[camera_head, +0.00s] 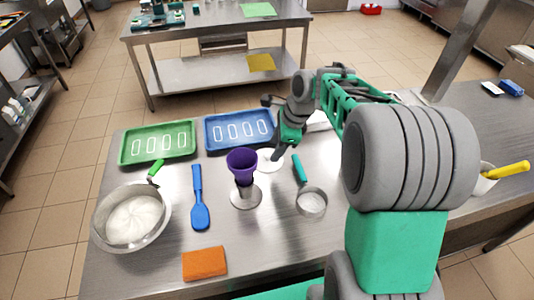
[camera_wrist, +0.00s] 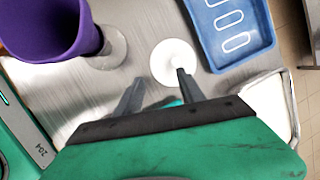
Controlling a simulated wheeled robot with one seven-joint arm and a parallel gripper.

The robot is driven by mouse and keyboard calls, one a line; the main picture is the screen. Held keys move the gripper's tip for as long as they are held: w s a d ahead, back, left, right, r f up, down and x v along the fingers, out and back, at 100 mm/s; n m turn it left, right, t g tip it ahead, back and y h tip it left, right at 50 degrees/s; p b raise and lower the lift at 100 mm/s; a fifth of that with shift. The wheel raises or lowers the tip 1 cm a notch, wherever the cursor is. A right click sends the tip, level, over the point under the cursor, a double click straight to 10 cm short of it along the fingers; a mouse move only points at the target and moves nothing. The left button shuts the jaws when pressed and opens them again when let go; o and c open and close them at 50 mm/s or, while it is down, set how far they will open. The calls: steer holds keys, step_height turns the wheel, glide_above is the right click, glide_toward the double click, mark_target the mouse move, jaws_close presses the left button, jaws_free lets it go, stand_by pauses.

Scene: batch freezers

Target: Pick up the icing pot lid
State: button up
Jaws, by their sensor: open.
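A white round disc, which looks like the icing pot lid (camera_head: 267,161), lies flat on the steel table between the purple cup and the blue tray. In the wrist view the lid (camera_wrist: 175,60) is just beyond my fingertips, and one finger overlaps its near edge. My gripper (camera_head: 278,153) is low over the table beside the lid. In the wrist view my gripper (camera_wrist: 158,82) has its two fingers apart with nothing held between them. I cannot tell whether the overlapping finger touches the lid.
A purple cup (camera_head: 242,163) on a stand is close left of the lid. A blue tray (camera_head: 238,130) and green tray (camera_head: 158,143) lie behind. A sieve (camera_head: 311,202) with teal handle is at right. A steel bowl (camera_head: 131,217), blue spatula (camera_head: 200,205) and orange sponge (camera_head: 204,263) are left and front.

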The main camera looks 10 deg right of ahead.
mark_target(268, 155)
steer(key=w+f+m, duration=0.1)
steer(key=f, duration=0.1)
steer(key=w+f+m+p, duration=0.1)
steer(key=w+f+m, duration=0.1)
steer(key=f, duration=0.1)
steer(key=w+a+f+m+p, duration=0.1)
steer(key=w+f+m, duration=0.1)
steer(key=f, duration=0.1)
steer(key=shift+w+f+y, duration=0.2)
steer(key=shift+f+y, duration=0.05)
steer(key=shift+y, duration=0.05)
jaws_close()
stand_by(0.3)
